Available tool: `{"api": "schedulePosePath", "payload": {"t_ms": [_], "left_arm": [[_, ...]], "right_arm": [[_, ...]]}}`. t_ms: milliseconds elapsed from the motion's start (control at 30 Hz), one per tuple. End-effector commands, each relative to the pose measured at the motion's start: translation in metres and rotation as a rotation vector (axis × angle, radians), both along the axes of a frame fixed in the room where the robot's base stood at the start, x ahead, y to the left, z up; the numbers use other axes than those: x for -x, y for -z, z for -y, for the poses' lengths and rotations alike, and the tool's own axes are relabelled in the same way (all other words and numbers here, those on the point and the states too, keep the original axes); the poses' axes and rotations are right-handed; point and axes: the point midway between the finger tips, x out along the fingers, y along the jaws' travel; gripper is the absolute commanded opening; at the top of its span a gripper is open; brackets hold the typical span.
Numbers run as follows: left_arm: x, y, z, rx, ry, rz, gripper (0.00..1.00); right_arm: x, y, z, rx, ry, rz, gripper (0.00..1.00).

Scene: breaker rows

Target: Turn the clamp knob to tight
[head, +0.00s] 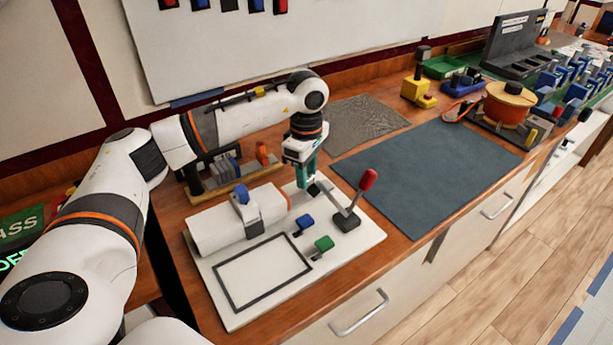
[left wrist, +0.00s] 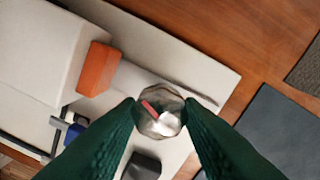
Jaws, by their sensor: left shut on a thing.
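The clamp knob (left wrist: 160,112) is a round silvery, faceted knob with a red mark on its top. In the left wrist view it sits between the green fingertips of my left gripper (left wrist: 161,115), which is shut on it. The red mark points to the upper left in that view. In the head view my left gripper (head: 306,176) points down at the back right part of the white board (head: 345,258) and mostly hides the knob. Whether the knob is tight cannot be told. My right gripper is not in view.
A dark mat (head: 430,165) lies to the right.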

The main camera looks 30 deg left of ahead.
Motion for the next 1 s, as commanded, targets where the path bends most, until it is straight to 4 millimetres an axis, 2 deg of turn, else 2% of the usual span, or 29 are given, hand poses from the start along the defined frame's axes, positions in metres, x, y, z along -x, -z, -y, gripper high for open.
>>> {"api": "schedulePosePath", "payload": {"t_ms": [400,1000], "left_arm": [[-0.0014,-0.0026,-0.001,0.0,0.216,0.008,0.11],[-0.0017,-0.004,-0.0013,0.0,0.255,0.01,0.11]], "right_arm": [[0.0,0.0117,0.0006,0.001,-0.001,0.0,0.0],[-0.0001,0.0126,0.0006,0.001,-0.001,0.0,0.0]]}}
